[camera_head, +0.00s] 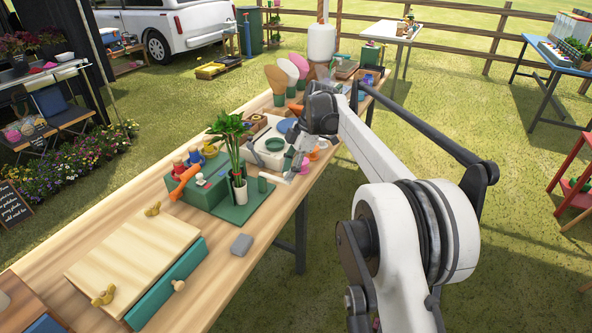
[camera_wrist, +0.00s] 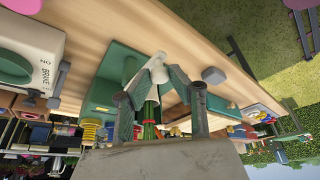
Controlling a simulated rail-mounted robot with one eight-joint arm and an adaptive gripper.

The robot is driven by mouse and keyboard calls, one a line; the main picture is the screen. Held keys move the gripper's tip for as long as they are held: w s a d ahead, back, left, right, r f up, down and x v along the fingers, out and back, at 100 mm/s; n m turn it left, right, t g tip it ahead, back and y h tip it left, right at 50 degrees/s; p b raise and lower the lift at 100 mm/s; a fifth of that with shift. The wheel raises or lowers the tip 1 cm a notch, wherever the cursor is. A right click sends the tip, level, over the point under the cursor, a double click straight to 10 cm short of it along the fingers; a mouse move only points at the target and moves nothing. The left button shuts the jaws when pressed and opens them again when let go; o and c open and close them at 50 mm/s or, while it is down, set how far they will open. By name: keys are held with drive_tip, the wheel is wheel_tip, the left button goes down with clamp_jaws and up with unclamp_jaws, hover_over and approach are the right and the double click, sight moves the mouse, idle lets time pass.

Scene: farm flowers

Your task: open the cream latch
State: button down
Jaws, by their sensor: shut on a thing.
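My gripper (camera_head: 291,170) is at the right edge of the long wooden table, its fingers pointing down. In the wrist view, its two fingertips (camera_wrist: 161,72) close on a small cream piece (camera_wrist: 157,64). It looks like the cream latch, but its mounting is hidden. The fingers cover part of it. In the head view, a cream bit (camera_head: 290,177) shows at the fingertips. A dark green cylinder (camera_head: 262,183) stands close to the left of the fingertips; it also shows in the wrist view (camera_wrist: 130,67).
A potted bamboo (camera_head: 240,190) stands on a green base left of my gripper. A cream box (camera_wrist: 32,42) marked "BRAKE" is close by. A wooden box (camera_head: 135,255) with a teal drawer and a grey block (camera_head: 241,244) lie nearer. Grass lies right of the table.

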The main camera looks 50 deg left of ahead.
drive_tip(key=c, duration=1.6)
unclamp_jaws()
drive_tip(key=v, duration=1.2)
